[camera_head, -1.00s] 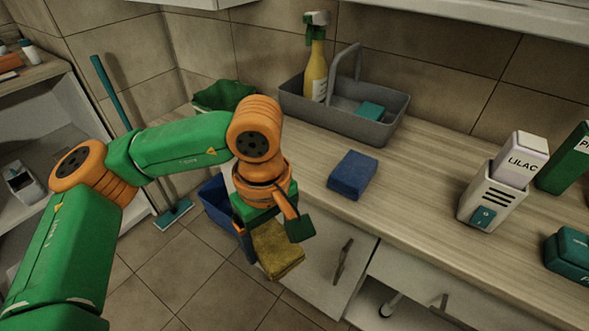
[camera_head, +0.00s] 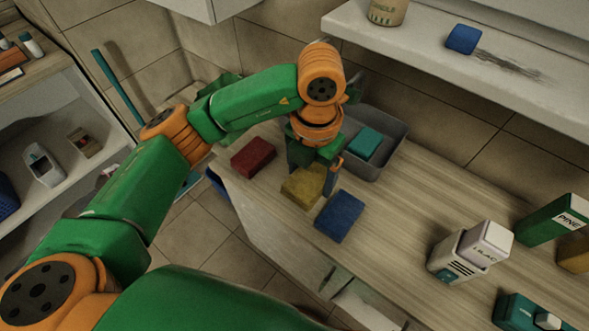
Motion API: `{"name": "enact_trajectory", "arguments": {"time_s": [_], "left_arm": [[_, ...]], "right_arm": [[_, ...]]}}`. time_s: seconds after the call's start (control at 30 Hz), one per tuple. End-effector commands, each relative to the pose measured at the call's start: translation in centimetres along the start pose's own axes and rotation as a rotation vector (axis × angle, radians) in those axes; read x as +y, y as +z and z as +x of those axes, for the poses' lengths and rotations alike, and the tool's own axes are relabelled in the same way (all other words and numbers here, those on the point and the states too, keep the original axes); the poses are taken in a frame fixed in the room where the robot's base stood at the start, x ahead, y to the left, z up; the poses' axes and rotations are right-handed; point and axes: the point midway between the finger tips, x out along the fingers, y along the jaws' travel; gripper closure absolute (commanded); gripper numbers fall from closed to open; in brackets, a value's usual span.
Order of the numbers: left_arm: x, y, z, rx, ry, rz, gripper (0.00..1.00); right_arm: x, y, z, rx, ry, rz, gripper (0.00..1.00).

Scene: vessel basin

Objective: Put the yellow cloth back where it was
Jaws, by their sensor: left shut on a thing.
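The yellow cloth (camera_head: 302,188) is a folded block at my left gripper (camera_head: 316,172), which is shut on it. The cloth is at the counter's left part, between a red cloth (camera_head: 253,157) on its left and a blue cloth (camera_head: 339,216) on its right. It lies close to the blue cloth. I cannot tell whether its underside touches the counter. The gripper hides part of its back edge. My right gripper is not in view.
A grey caddy (camera_head: 392,158) with a teal block (camera_head: 366,142) stands behind the gripper. The counter's middle (camera_head: 420,205) is clear.

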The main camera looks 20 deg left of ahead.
Motion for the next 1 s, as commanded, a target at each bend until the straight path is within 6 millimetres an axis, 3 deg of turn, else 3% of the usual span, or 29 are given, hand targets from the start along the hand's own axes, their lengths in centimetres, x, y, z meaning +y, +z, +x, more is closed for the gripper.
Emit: {"name": "enact_trajectory", "arguments": {"time_s": [0.1,0.37,0.53,0.87,0.9,0.93,1.0], "left_arm": [[2.7,0.6,2.9,0.009,-0.001,-0.004,0.63],[5.7,1.6,6.5,0.006,0.002,-0.001,0.63],[5.5,1.6,9.1,0.004,0.002,0.003,0.63],[5.4,1.7,9.9,0.0,0.002,0.004,0.63],[5.4,1.7,9.7,0.0,0.002,0.004,0.08],[5.4,1.7,9.6,0.0,0.002,0.004,0.0],[5.4,1.7,9.6,0.0,0.001,0.003,0.0]], "right_arm": [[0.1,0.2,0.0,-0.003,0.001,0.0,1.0],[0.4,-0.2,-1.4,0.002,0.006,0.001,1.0],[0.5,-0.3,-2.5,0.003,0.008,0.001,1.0],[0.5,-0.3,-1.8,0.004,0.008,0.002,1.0],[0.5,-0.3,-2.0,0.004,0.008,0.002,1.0],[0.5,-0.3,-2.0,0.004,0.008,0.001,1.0],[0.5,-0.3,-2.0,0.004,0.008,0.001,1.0]]}}
